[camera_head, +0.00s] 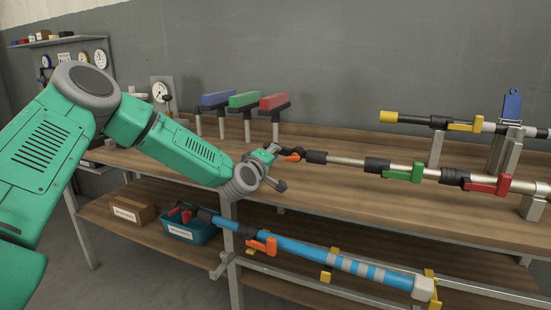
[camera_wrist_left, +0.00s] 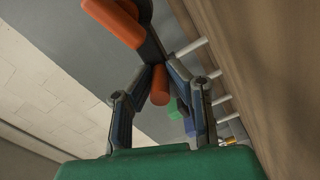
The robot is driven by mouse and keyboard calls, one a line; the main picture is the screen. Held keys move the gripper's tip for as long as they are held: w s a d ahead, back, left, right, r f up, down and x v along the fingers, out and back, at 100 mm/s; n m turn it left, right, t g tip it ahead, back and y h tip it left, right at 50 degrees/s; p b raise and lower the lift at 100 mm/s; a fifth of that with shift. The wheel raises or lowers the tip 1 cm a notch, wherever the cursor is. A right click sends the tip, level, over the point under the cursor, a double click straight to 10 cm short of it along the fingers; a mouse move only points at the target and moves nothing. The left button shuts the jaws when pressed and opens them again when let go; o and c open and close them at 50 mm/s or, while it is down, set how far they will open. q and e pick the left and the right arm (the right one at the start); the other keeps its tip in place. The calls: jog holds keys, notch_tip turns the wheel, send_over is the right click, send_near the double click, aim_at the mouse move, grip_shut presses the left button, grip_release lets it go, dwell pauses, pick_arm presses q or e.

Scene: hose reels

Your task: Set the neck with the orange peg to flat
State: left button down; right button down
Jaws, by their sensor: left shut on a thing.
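The dark neck with the orange peg (camera_head: 292,154) is at the left end of a pale pole (camera_head: 345,161) over the bench. My left gripper (camera_head: 275,156) is at this neck's left end, partly hidden by its own wrist. In the left wrist view the orange peg (camera_wrist_left: 160,86) sits between the two fingers of the left gripper (camera_wrist_left: 160,72), which look closed on it. A larger orange part (camera_wrist_left: 115,20) and the dark neck (camera_wrist_left: 152,45) show just beyond the fingertips. The neck's exact angle is hard to tell. My right gripper is not in view.
The pole carries a green clamp (camera_head: 403,173) and a red clamp (camera_head: 487,185). A blue pole (camera_head: 340,264) lies lower in front. A yellow-capped pole (camera_head: 410,118) is at the back right. Blue, green and red blocks on stands (camera_head: 246,100) rise behind my gripper.

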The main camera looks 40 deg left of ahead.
pick_arm(q)
jog(key=shift+f+n+b, duration=0.45)
jog(key=shift+n+b, duration=0.05)
jog(key=shift+n, duration=0.2)
jog(key=c, duration=1.5)
grip_release()
jog(key=shift+w+f, duration=0.1)
jog(key=shift+f, duration=0.05)
jog(key=shift+c, duration=0.2)
jog(key=shift+s, duration=0.2)
jog(key=v, duration=1.1)
jog(key=shift+s, duration=0.3)
jog(key=shift+f, duration=0.1)
